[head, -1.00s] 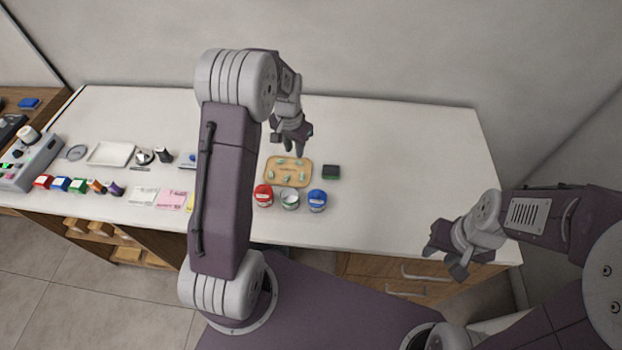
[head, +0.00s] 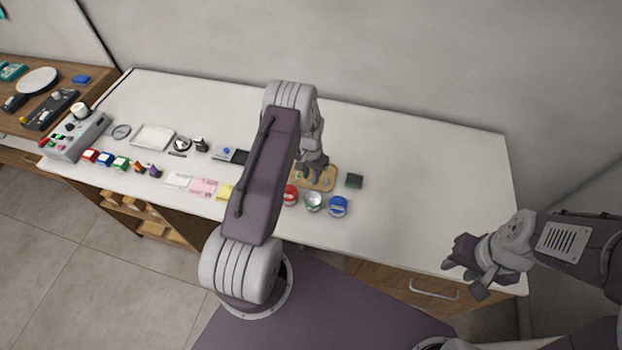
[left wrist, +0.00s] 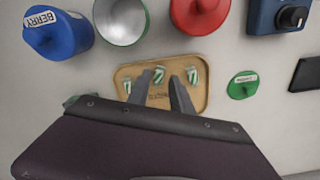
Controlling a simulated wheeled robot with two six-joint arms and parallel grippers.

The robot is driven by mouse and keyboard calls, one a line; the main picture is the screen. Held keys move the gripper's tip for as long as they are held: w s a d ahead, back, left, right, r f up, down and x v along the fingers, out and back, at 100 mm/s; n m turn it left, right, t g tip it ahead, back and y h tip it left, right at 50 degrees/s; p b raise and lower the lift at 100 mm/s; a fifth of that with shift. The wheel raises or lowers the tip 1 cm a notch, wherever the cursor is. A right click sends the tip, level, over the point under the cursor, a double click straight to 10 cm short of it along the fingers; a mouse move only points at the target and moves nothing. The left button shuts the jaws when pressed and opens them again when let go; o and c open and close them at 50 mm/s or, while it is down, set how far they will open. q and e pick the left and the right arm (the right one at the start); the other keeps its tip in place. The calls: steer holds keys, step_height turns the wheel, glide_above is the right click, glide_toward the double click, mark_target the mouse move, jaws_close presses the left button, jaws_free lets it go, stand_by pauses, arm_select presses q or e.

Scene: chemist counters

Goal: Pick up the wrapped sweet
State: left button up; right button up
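Several wrapped sweets with green and white stripes sit on a tan tray (left wrist: 150,108); one sweet (left wrist: 158,75) lies just beyond and between my left fingertips in the left wrist view. Others show at its left (left wrist: 127,87) and right (left wrist: 193,76). My left gripper (left wrist: 160,88) is open, its two fingers over the tray. In the head view my left gripper (head: 316,176) and arm cover part of the tray (head: 331,184). Whether the fingers touch a sweet I cannot tell. My right gripper (head: 466,272) is open and empty near the counter's front right.
A red tin (head: 290,195), a silver tin (head: 313,202) and a blue tin (head: 338,207) stand in front of the tray. The counter's right part is clear. A grey device (head: 75,138) stands far left.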

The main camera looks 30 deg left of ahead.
arm_select(q)
steer(key=shift+f, duration=0.55)
steer(key=shift+w+d+f, duration=0.1)
steer(key=shift+f, duration=0.05)
jaws_close()
